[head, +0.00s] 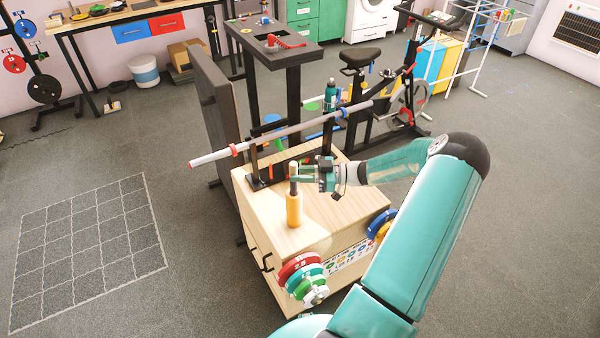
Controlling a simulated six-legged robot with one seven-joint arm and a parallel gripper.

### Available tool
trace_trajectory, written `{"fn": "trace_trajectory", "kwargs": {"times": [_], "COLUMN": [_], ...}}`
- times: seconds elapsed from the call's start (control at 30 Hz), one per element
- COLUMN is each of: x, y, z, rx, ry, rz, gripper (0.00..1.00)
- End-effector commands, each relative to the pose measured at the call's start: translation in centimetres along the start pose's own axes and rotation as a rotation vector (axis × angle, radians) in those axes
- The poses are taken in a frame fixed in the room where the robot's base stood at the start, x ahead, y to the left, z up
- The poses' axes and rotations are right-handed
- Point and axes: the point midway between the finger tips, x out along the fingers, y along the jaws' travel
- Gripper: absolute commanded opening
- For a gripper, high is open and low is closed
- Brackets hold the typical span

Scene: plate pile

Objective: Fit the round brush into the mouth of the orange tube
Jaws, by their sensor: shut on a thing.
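The orange tube (294,211) stands upright on the wooden top of the cabinet, near its middle. My gripper (297,173) reaches in from the right and is shut on the round brush (293,168), just above the tube. The brush is upright, its pale end pointing up and its lower part in line with the tube. Whether its lower end is inside the tube's mouth or only over it is too small to tell. The fingers partly hide the brush.
A long barbell bar (280,133) lies across a black stand behind the tube. Coloured weight plates (302,275) hang at the cabinet's front, and a blue plate (381,222) is at its right side. The wooden top (335,212) is bare to the tube's right.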

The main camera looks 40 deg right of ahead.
Motion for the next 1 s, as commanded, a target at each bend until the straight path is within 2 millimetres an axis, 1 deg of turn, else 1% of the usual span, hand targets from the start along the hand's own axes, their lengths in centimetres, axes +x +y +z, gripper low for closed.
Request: {"fn": "trace_trajectory", "kwargs": {"times": [1.0], "x": [0.0], "y": [0.0], "z": [2.4], "rx": [0.001], "ry": [-0.002], "rz": [0.000], "gripper": [0.00]}}
